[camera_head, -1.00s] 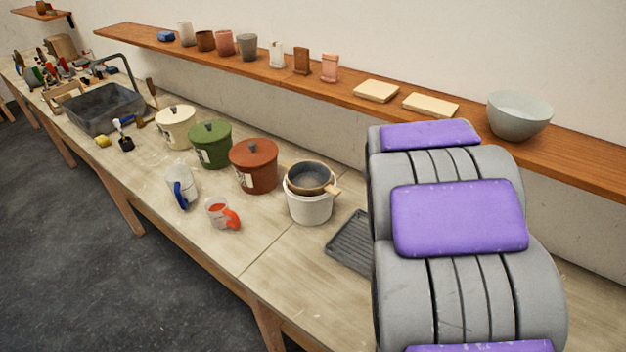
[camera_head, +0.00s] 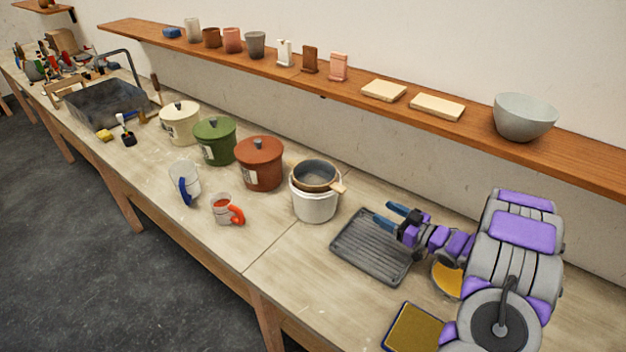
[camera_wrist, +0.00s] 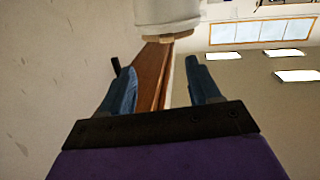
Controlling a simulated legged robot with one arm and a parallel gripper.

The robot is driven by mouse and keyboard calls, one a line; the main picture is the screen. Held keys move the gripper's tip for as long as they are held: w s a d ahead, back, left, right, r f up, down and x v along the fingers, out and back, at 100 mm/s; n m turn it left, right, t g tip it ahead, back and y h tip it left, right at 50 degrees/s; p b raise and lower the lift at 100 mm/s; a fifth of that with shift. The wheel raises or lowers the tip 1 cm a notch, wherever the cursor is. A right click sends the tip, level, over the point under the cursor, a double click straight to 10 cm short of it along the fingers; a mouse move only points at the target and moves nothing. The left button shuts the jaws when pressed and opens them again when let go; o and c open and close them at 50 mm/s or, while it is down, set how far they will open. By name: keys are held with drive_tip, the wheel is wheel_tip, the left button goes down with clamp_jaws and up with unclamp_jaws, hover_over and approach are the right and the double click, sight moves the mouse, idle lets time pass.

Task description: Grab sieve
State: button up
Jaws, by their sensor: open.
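The sieve (camera_head: 315,174) is a round bowl with a tan rim and a dark inside. It rests on top of a white bucket (camera_head: 314,206) on the bench. Its short wooden handle (camera_head: 339,187) points right, towards my arm. My gripper (camera_head: 392,213) is above the grey ridged tray, to the right of the sieve and apart from it. Its two blue fingers are spread with nothing between them. In the wrist view my gripper (camera_wrist: 165,88) is also open, with a white rounded thing (camera_wrist: 168,12) beyond the fingertips; the sieve cannot be made out clearly there.
The grey ridged tray (camera_head: 360,257) lies under my gripper. Red (camera_head: 259,167), green (camera_head: 215,143) and cream (camera_head: 180,124) lidded pots stand left of the bucket. Two jugs are in front of them. The wooden shelf (camera_head: 460,122) with a bowl (camera_head: 524,117) runs behind.

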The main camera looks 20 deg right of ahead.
sight(345, 191)
drive_tip(key=shift+t+y, duration=0.3)
drive_tip(key=shift+y, duration=0.2)
drive_tip(key=b+x, duration=0.1)
drive_tip(key=x, duration=0.7)
drive_tip(key=a+b+x, duration=0.1)
drive_tip(key=b+x, duration=0.1)
drive_tip(key=x, duration=0.6)
drive_tip(key=shift+s, duration=0.2)
drive_tip(key=shift+d, duration=0.65)
drive_tip(key=c, duration=0.4)
drive_tip(key=shift+a, duration=0.4)
drive_tip(key=c, duration=0.6)
clamp_jaws()
drive_tip(key=shift+d, duration=0.1)
